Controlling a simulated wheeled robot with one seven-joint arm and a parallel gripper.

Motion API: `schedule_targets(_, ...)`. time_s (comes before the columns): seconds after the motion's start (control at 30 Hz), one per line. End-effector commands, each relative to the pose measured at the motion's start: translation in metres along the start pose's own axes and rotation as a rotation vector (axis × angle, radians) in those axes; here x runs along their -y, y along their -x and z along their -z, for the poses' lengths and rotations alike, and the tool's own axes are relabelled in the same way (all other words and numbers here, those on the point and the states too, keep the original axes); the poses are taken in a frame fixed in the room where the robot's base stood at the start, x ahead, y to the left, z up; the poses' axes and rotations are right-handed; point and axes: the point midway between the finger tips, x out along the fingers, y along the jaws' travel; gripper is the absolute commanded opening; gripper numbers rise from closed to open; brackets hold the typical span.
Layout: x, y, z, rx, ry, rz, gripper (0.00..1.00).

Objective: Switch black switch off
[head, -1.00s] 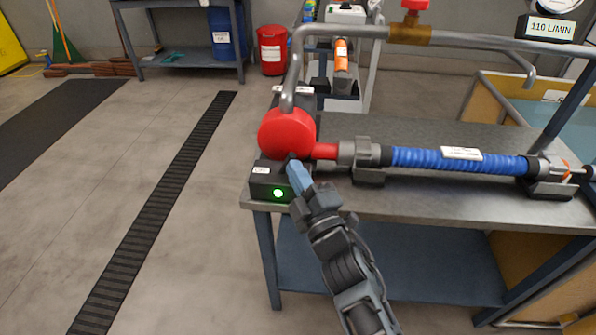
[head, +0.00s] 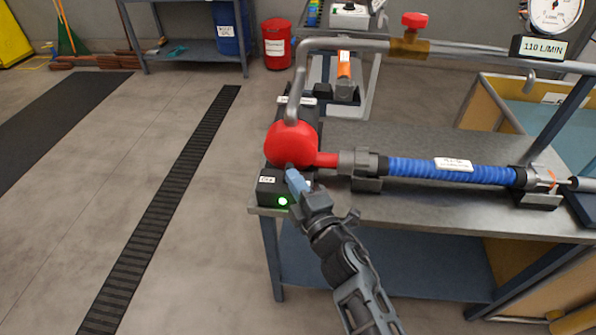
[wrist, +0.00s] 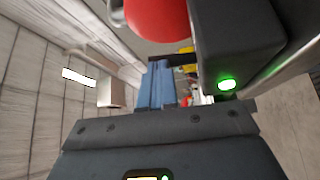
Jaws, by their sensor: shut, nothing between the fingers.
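The black switch box (head: 269,194) sits at the left front corner of the bench, below the red pump body (head: 291,143). A green light (head: 282,201) glows on its front. My gripper (head: 292,174) is shut and empty, its blue fingers pointing at the top of the box, just in front of the red pump. The switch itself is hidden behind the fingertips, and I cannot tell whether they touch it. In the wrist view, the shut fingers (wrist: 159,86) are beside the dark box (wrist: 235,40) with its lit green light (wrist: 228,84).
A red pipe leads right from the pump to a blue hose (head: 440,170) on the grey bench (head: 400,205). A grey pipe with a red-handled valve (head: 414,20) and a flow gauge (head: 553,12) runs above.

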Motion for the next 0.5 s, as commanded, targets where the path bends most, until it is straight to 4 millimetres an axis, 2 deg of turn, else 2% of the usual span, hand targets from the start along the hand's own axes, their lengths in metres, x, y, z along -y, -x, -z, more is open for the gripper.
schedule_targets(0.03,-0.0057,-0.0013,0.0005,0.002,0.018,0.012,0.0)
schedule_targets(0.3,-0.0048,-0.004,0.0042,0.002,0.101,0.065,0.0)
schedule_targets(0.5,-0.0051,-0.0065,0.0085,0.0,0.095,0.063,0.0)
